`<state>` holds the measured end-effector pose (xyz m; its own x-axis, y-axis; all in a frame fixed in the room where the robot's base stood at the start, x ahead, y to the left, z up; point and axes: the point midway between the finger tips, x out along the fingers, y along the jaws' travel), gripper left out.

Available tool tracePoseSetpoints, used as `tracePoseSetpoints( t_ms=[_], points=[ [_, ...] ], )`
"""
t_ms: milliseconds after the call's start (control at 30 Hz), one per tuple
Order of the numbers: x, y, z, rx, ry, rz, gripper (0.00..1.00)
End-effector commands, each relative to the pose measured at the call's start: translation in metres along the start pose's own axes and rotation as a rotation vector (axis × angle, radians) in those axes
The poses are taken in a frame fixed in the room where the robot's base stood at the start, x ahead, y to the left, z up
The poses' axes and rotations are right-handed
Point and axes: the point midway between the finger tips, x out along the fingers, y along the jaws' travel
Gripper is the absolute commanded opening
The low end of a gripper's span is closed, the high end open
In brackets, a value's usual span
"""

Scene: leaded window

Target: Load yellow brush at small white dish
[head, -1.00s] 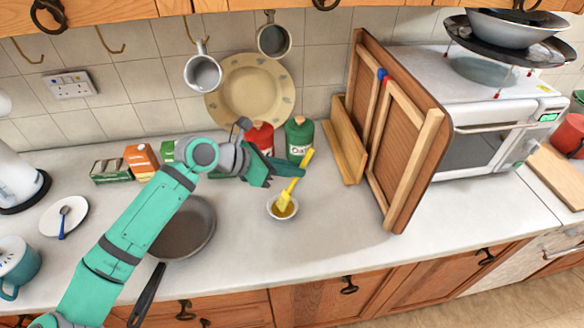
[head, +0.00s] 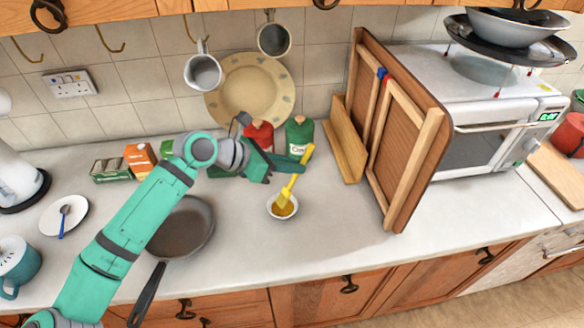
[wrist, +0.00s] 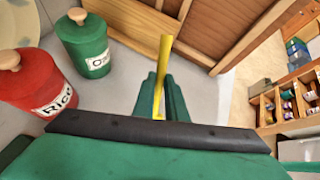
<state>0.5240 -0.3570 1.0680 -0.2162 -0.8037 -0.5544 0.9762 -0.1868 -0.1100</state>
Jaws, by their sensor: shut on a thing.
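The yellow brush (head: 305,162) is held tilted in my gripper (head: 290,167), handle end up. Its bristle end points down into the small white dish (head: 272,211), which stands on the counter and holds something amber. In the head view the bristles are at or in the dish; exact contact is hard to tell. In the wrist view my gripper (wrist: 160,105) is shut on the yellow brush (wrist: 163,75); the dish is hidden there.
A green canister (head: 299,138) and a red canister (head: 259,135) stand behind my gripper. A frying pan (head: 180,230) lies left of the dish. A wooden framed panel (head: 405,160) leans at the right. The counter in front of the dish is clear.

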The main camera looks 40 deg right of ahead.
Motion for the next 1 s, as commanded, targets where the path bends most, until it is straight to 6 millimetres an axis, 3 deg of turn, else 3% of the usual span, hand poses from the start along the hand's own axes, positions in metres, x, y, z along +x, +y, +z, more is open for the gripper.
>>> tracePoseSetpoints(
  t_ms=[733,1000],
  points=[
    [-0.029,-0.006,0.043,0.000,0.001,0.001,0.00],
    [-0.032,-0.006,0.047,0.000,0.000,0.000,0.00]
  ],
)
